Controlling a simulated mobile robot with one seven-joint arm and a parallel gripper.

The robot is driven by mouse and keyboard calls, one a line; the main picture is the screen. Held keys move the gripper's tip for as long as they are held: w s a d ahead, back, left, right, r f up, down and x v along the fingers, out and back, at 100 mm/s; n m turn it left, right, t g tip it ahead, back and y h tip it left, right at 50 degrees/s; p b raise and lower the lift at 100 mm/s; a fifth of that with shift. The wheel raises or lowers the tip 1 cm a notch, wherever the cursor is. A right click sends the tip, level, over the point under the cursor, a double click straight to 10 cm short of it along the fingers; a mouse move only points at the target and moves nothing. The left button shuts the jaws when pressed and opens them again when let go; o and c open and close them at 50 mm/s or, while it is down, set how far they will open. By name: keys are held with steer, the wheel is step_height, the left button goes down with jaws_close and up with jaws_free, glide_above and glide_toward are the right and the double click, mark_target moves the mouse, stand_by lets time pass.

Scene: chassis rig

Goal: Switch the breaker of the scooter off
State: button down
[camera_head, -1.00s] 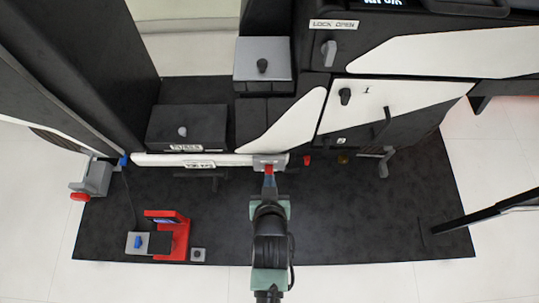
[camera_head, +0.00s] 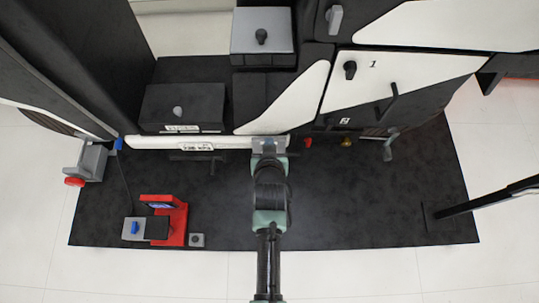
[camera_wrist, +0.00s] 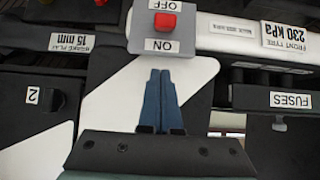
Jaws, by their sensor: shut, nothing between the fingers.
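The breaker is a light grey block (camera_wrist: 140,24) in the wrist view, with a red switch (camera_wrist: 165,22) between an OFF label at the top edge and an ON label (camera_wrist: 162,46). The lettering is upside down there. Which way the switch is set, I cannot tell. My gripper (camera_wrist: 160,73) is shut and empty, its dark blue fingers together just below the ON label in the picture, apparently apart from the red switch. In the head view the breaker's grey block (camera_head: 271,143) shows at the end of the white bar, with my wrist covering the switch and fingertips.
A FUSES box (camera_head: 180,105) stands left of the breaker, and a white panel (camera_head: 405,78) with dark handles lies to the right. A red stand (camera_head: 175,222) is on the dark mat (camera_head: 350,210) at lower left. The mat right of my arm is mostly clear.

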steer(key=f, duration=0.3)
steer(key=shift+s+b, duration=0.2)
steer(key=shift+b, duration=0.15)
steer(key=shift+s+f, duration=0.35)
steer(key=shift+f, duration=0.25)
steer(key=shift+f+b, duration=0.15)
steer(key=shift+b, duration=0.35)
steer(key=shift+s+t+b, duration=0.2)
steer(key=shift+t+b, duration=0.2)
